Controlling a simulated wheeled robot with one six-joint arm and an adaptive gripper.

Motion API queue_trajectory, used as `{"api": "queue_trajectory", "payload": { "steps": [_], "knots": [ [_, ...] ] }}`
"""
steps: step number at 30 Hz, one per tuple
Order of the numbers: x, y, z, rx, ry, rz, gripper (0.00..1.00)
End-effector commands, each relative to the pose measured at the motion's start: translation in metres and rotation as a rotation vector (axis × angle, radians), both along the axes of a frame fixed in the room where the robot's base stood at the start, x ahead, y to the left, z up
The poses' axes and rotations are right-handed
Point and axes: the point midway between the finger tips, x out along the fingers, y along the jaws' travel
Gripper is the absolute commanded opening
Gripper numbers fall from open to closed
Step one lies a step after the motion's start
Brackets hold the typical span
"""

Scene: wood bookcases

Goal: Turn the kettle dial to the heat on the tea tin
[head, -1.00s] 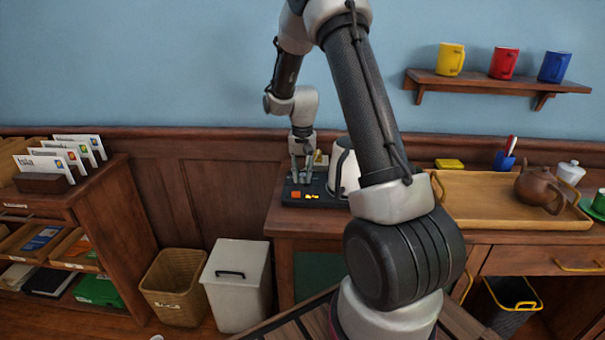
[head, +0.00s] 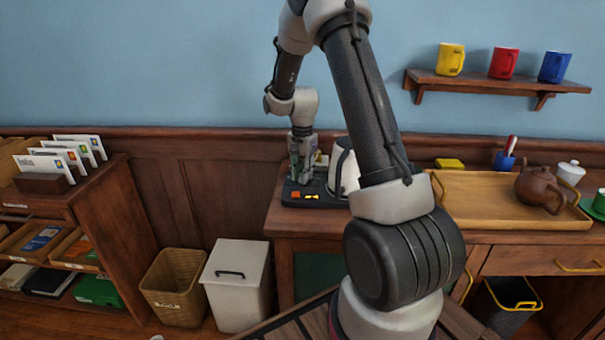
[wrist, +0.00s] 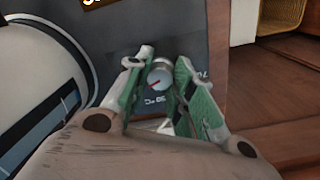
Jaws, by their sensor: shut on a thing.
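The kettle (head: 346,168) is white and stands on a dark base (head: 330,201) with a lit amber display (head: 312,197) and an orange square. It also shows at the left in the wrist view (wrist: 30,75). The dial (wrist: 160,76) is a small silver knob with a red mark, on the dark base beside the kettle. My gripper (head: 300,180) is down at the base; in the wrist view its green-padded fingers (wrist: 160,88) are shut on the dial from both sides. A small pale yellow thing (head: 322,160) behind my gripper is mostly hidden; I cannot tell whether it is the tea tin.
A wooden tray (head: 465,213) with a brown teapot (head: 538,188) is at the right. A yellow block (head: 449,163) lies behind it. A shelf (head: 490,84) holds three mugs. A white bin (head: 238,285) and a wicker basket (head: 175,290) stand on the floor left of the counter.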

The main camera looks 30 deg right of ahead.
Motion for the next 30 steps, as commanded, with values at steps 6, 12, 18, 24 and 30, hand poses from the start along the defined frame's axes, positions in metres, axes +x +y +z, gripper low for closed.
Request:
{"api": "queue_trajectory", "payload": {
  "steps": [6,12,18,24,30],
  "knots": [
    [0.0,0.0,0.0,0.0,0.001,-0.001,0.0],
    [0.0,0.0,0.0,0.0,0.001,-0.001,0.36],
    [0.0,0.0,0.0,0.001,0.0,0.0,0.46],
    [0.0,0.0,0.002,0.0,0.0,0.0,0.46],
    [0.001,0.0,0.031,0.0,-0.004,0.0,0.46]
  ]
}}
